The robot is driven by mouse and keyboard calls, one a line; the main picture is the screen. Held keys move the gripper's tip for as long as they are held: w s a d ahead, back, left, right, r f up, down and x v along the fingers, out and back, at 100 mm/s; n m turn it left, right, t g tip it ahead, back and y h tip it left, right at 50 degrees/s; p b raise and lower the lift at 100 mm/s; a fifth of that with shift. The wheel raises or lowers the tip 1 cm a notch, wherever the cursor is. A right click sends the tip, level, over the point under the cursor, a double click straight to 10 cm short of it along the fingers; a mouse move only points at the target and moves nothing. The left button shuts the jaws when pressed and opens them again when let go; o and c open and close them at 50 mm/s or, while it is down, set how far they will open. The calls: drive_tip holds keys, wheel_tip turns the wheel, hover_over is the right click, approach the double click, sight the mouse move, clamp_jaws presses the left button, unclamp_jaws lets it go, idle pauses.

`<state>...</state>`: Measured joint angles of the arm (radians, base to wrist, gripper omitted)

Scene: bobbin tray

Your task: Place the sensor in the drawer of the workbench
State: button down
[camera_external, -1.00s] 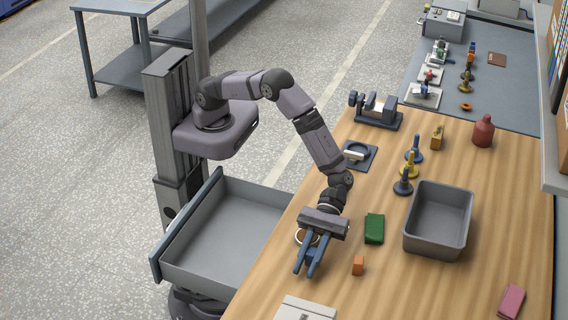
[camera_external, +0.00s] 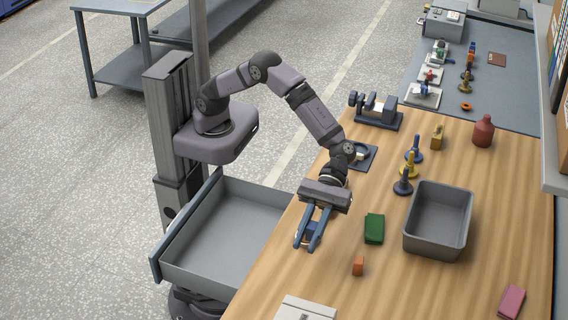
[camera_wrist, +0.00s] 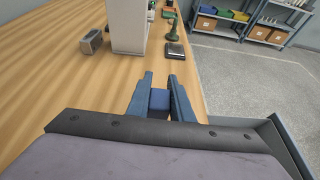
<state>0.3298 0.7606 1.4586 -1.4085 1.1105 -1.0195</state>
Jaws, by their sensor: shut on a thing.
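My gripper (camera_external: 305,246) is shut on a small blue block, which I take to be the sensor (camera_wrist: 159,100). In the wrist view the block sits between the two blue fingers (camera_wrist: 160,77), set back from their tips. In the external view the fingers partly hide it. The gripper is over the workbench (camera_external: 262,285) near its left edge, to the right of the drawer. The grey drawer (camera_external: 215,262) is pulled open at the bench's left side, and its visible floor is bare. A drawer wall shows at the lower right of the wrist view (camera_wrist: 287,145).
A green block (camera_external: 374,229) and an orange block (camera_external: 358,266) lie right of the gripper. A grey bin (camera_external: 438,252) stands farther right. Several spools and a red bottle (camera_external: 483,131) are behind. A white box (camera_external: 305,309) is at the front.

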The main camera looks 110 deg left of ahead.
drive_tip(key=shift+m+g, duration=0.7)
drive_tip(key=shift+g, duration=0.2)
drive_tip(key=s+a+f, duration=0.2)
drive_tip(key=s, duration=0.1)
drive_tip(key=s+a+f+p, duration=0.1)
drive_tip(key=s+a+f, duration=0.1)
drive_tip(key=s+f, duration=0.1)
drive_tip(key=s+a+f+p, duration=0.1)
drive_tip(key=s+a+f, duration=0.1)
drive_tip(key=s, duration=0.3)
drive_tip(key=shift+s+a+f, duration=0.2)
drive_tip(key=shift+a+f, duration=0.05)
drive_tip(key=shift+f, duration=0.1)
drive_tip(key=s+a+f, duration=0.1)
drive_tip(key=s+a, duration=0.1)
drive_tip(key=s, duration=0.3)
drive_tip(key=m+g+b, duration=0.1)
drive_tip(key=m+g, duration=0.2)
hover_over(218, 246)
wheel_tip(218, 246, down, 5)
drive_tip(key=shift+y, duration=0.4)
drive_tip(key=shift+f, duration=5.05)
drive_tip(key=shift+f, duration=0.2)
drive_tip(key=c, duration=1.6)
unclamp_jaws()
drive_tip(key=shift+o, duration=0.2)
drive_tip(key=shift+r, duration=0.1)
